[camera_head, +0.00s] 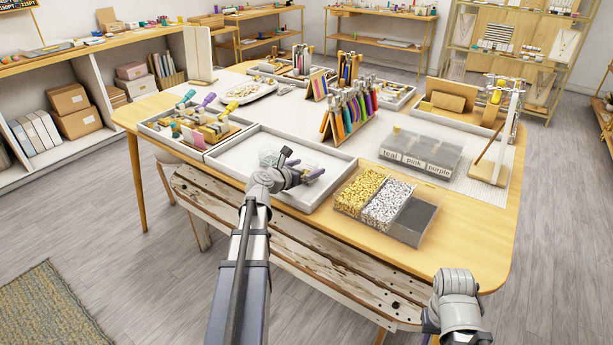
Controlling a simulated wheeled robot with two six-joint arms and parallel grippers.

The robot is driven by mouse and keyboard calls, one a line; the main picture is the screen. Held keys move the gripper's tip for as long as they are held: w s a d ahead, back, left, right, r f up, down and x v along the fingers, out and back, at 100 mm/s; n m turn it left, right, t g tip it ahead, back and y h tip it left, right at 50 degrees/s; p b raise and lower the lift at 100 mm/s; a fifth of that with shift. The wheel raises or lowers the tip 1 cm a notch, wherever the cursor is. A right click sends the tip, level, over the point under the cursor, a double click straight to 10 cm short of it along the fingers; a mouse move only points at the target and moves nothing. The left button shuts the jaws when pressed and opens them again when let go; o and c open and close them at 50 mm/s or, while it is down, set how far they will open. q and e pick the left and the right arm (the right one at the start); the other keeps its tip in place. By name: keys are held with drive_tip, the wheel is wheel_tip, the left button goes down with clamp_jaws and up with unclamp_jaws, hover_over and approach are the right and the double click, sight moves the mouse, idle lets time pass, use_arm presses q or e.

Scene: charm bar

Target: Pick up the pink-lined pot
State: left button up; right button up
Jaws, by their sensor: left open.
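A shallow grey-rimmed tray (230,165) lies at the table's near edge. A small clear pot (268,157) stands in it, left of my left gripper; its lining looks pale teal, not pink. My left gripper (308,177) is over the right part of this tray, with its jaws open. A small purple-tinted piece, perhaps another pot, shows at the jaws. No pink lining can be made out; my left wrist and gripper cover part of the tray's middle. A clear box (424,151) labelled teal, pink and purple stands farther right. Only part of my right arm shows at the lower right.
A clear bin of gold, silver and dark grey bits (386,203) stands right of the tray. A rack of coloured pens or tools (347,115) stands behind. A tool tray (163,129) adjoins at left. A wooden press stand (488,168) is at right. The front-right tabletop is bare.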

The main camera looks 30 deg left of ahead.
use_arm(q)
drive_tip(key=c, duration=1.3)
use_arm(e)
drive_tip(key=shift+r, duration=0.1)
use_arm(q)
wheel_tip(320, 180, up, 10)
drive_tip(key=p, duration=1)
use_arm(e)
wheel_tip(320, 180, up, 10)
drive_tip(key=shift+d, duration=0.1)
